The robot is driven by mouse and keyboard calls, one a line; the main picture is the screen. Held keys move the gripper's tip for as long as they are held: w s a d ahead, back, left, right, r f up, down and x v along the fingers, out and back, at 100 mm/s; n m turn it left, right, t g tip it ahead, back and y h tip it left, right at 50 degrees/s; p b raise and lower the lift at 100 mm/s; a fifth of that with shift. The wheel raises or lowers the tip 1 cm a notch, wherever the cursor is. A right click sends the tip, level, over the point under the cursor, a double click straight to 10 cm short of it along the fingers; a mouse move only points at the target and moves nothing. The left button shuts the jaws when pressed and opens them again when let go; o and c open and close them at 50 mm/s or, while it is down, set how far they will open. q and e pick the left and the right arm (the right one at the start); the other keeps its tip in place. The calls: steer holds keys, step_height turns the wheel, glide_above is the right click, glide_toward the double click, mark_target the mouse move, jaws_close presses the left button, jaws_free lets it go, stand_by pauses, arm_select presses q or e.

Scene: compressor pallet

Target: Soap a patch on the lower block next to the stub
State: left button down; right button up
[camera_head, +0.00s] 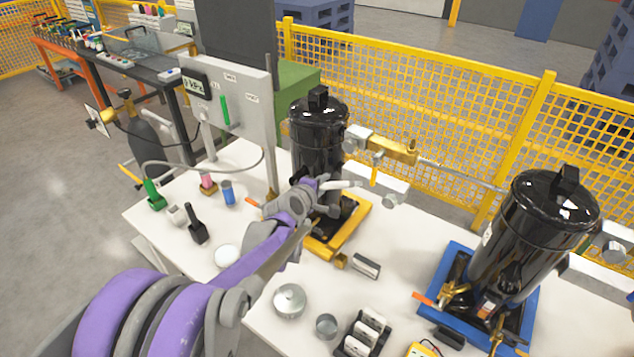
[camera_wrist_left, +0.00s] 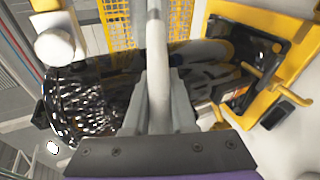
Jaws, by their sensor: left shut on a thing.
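My left gripper (camera_head: 322,188) reaches in front of the black compressor (camera_head: 318,130) on the yellow base. It is shut on a pale grey stick-like tool (camera_head: 345,184), whose tip points right, towards the compressor's right side. In the left wrist view the tool (camera_wrist_left: 156,60) runs up from between my left fingers (camera_wrist_left: 158,108), with its far end cut off by the picture edge. A grey fitting (camera_head: 390,200) shows low at the right of the compressor; I cannot tell whether the tool touches it. A stub is not clearly told apart. My right gripper is out of view.
A brass valve and pipe (camera_head: 395,150) run to a second black compressor (camera_head: 530,230) on a blue base (camera_head: 450,270). A grey gauge panel (camera_head: 230,100) stands at the left. Small bottles, a round tin (camera_head: 290,300) and a cup (camera_head: 326,326) stand on the white table.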

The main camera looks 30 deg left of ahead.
arm_select(q)
steer(key=shift+s+d, duration=0.1)
steer(key=shift+d, duration=0.65)
steer(key=shift+w+a+p, duration=0.2)
steer(key=shift+a+p, duration=0.1)
steer(key=shift+a, duration=1.45)
steer(key=shift+w+a+p, duration=0.15)
steer(key=shift+a+p, duration=0.1)
steer(key=shift+a, duration=1.45)
steer(key=s, duration=0.6)
steer(key=shift+a, duration=0.25)
steer(key=s, duration=0.3)
steer(key=shift+a, duration=0.1)
